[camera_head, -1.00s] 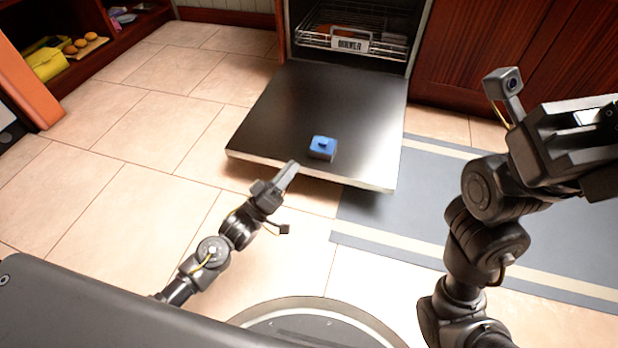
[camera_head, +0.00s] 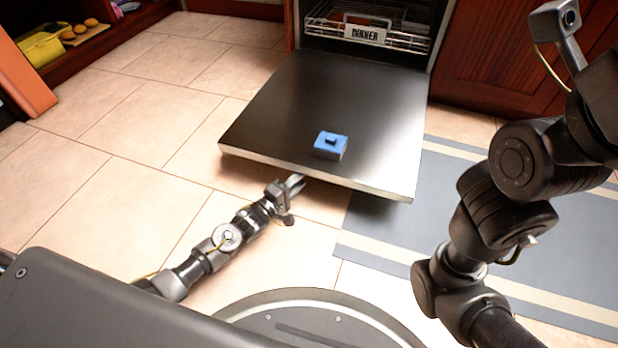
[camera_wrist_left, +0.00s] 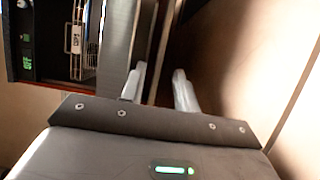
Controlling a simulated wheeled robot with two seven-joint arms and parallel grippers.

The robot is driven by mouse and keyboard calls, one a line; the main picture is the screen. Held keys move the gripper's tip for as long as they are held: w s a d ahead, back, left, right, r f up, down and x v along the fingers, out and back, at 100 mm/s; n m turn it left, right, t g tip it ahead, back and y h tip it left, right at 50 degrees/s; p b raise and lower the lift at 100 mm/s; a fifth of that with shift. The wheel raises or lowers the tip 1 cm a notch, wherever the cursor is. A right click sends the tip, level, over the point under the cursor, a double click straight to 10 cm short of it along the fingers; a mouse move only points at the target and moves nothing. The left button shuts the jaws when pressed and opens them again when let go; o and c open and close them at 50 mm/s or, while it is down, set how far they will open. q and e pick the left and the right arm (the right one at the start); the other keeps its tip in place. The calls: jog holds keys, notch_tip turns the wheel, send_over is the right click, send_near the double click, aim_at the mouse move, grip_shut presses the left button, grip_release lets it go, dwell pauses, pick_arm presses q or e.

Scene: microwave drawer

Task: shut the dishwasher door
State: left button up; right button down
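The dishwasher door (camera_head: 290,110) is folded down, lying roughly level in front of the open dishwasher. A blue block-like object (camera_head: 330,145) with a dark top piece rests on it near the front edge. My left gripper (camera_head: 297,183) is at the door's front edge, low and seemingly just under it; contact cannot be told. In the left wrist view its two fingers (camera_wrist_left: 159,88) are apart with nothing held, and the door (camera_wrist_left: 117,45) shows as a grey strip beside them. My right arm is at the right; its fingers are outside the picture.
The dishwasher's wire rack (camera_head: 368,27) carries a sign and sits inside. A grey-blue mat (camera_head: 480,230) lies right of the door. An open shelf (camera_head: 85,40) with food items stands at upper left. Tiled floor (camera_head: 130,130) left of the door is clear.

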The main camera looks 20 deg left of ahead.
pick_arm(q)
jog(key=b+x, duration=0.2)
jog(key=x, duration=0.2)
jog(key=shift+f, duration=0.2)
jog(key=shift+w+d+r, duration=0.2)
jog(key=shift+w+d, duration=0.05)
jog(key=shift+w, duration=0.2)
grip_shut()
